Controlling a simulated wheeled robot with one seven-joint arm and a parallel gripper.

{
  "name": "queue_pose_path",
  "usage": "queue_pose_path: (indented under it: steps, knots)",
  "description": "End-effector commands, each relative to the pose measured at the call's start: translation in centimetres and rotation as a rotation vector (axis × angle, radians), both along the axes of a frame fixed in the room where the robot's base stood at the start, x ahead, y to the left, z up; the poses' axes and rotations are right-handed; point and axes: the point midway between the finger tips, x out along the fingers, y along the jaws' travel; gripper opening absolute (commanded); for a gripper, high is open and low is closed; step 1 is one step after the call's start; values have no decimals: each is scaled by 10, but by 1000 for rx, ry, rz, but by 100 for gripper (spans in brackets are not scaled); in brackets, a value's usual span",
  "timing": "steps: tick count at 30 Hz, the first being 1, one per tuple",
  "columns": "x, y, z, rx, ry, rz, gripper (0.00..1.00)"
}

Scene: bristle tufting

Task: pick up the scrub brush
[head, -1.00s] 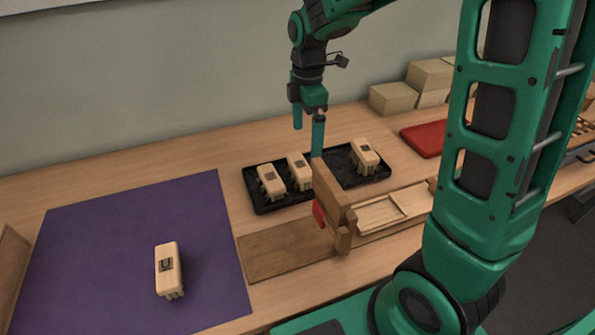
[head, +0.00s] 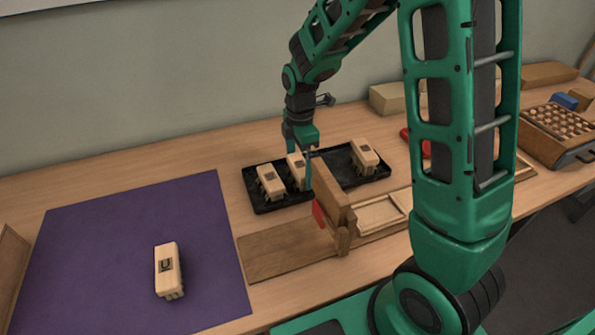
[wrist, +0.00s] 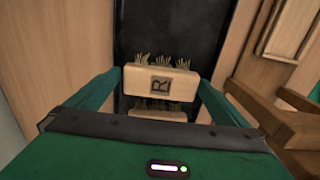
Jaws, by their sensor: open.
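Several pale wooden scrub brushes with dark bristle tufts are in view. Three are on a black tray (head: 263,207): a left one (head: 270,181), a middle one (head: 295,162) partly hidden by my gripper, and a right one (head: 364,158). Another scrub brush (head: 167,268), with a dark mark on top, is on the purple mat. My gripper (head: 299,170) is open, lowered over the middle brush. In the wrist view that brush (wrist: 175,90), bearing a dark square mark, lies between the two fingers, which are not visibly closed on it. Part of another brush (wrist: 158,106) shows just below it.
A wooden fixture (head: 335,190) with a red part (head: 319,213) stands close to the right of my gripper. The purple mat (head: 110,240) covers the left of the table. Boxes (head: 392,98) and a crate of small round pieces (head: 560,135) are at the back right.

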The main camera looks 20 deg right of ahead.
Motion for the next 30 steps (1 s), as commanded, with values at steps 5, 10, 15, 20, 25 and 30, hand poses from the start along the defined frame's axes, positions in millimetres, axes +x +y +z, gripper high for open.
queue_pose_path:
  steps: [5, 10, 15, 20, 25, 30]
  knots:
    - [0, 0, -6, 0, 0, 0, 100]
    - [0, 0, -6, 0, -1, 0, 93]
    - [0, 0, -6, 0, -1, 0, 61]
    - [0, 0, -5, 0, -1, 0, 61]
    - [0, 0, -3, 1, -2, 0, 61]
    - [1, 0, 11, 1, -4, 0, 61]
